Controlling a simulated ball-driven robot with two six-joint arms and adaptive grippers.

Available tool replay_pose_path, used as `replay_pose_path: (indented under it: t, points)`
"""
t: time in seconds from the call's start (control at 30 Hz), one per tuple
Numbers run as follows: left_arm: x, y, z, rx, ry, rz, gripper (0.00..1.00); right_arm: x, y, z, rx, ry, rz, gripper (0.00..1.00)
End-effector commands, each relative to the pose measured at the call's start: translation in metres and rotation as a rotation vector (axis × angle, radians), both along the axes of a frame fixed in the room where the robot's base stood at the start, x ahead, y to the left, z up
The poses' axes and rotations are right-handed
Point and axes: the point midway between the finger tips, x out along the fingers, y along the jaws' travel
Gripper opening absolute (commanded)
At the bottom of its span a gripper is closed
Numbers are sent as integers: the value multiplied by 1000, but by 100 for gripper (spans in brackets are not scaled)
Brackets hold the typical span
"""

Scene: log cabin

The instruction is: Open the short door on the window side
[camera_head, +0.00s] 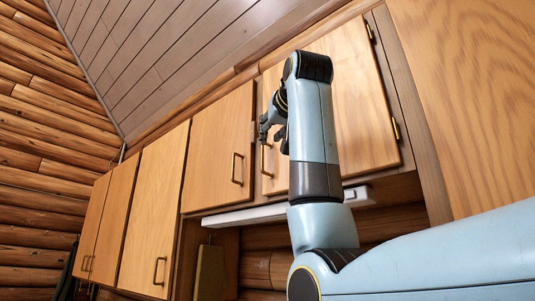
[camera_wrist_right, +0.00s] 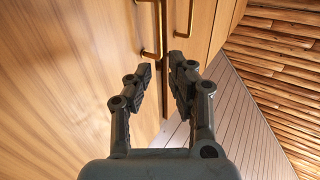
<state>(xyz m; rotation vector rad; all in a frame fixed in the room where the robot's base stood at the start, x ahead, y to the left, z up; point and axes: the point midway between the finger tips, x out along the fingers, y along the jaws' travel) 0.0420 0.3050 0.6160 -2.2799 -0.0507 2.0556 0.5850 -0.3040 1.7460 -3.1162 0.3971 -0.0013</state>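Two short wooden cabinet doors hang side by side, both looking closed: the left one (camera_head: 215,140) and the right one (camera_head: 350,95). The left door has a brass handle (camera_head: 237,169); the right door's handle (camera_head: 267,162) is partly hidden by my right arm. Both handles show in the right wrist view, one at the left (camera_wrist_right: 158,30) and one at the right (camera_wrist_right: 190,16). My right gripper (camera_head: 268,124) is in front of the meeting edges, above the handles. In the right wrist view its fingers (camera_wrist_right: 161,72) are apart and empty. My left gripper is out of view.
A tall door (camera_head: 155,205) and further doors (camera_head: 93,225) run to the left, closed. A white strip (camera_head: 260,213) lies under the short doors. A large wood panel (camera_head: 475,90) stands close at the right. No window is in view.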

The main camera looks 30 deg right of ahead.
Motion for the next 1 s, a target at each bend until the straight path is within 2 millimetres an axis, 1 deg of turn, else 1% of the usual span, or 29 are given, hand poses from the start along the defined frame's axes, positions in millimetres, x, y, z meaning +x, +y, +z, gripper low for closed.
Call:
replay_pose_path:
  t: [0.03, 0.17, 0.3, 0.5, 0.6, 0.7, 0.93, 0.97, 1.0]
  points:
    - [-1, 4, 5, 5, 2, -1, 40, 6, -2, 1, 0, 4, -1, 19]
    - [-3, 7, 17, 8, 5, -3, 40, 28, -8, 2, -2, 6, -1, 19]
    - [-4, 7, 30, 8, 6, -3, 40, 56, -15, 3, 0, 6, -2, 19]
    - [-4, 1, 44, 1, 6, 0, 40, 87, -23, 2, 0, 3, -1, 19]
    - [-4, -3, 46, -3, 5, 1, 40, 95, -25, 1, 0, 2, -1, 19]
    - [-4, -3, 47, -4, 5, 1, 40, 99, -26, 0, 0, 0, 0, 19]
    - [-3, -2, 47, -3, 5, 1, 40, 100, -26, -1, 0, 0, 0, 19]
    - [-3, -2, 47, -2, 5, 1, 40, 100, -26, -1, 0, 0, 0, 16]
    - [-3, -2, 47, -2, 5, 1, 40, 100, -26, -1, 0, 0, 0, 11]
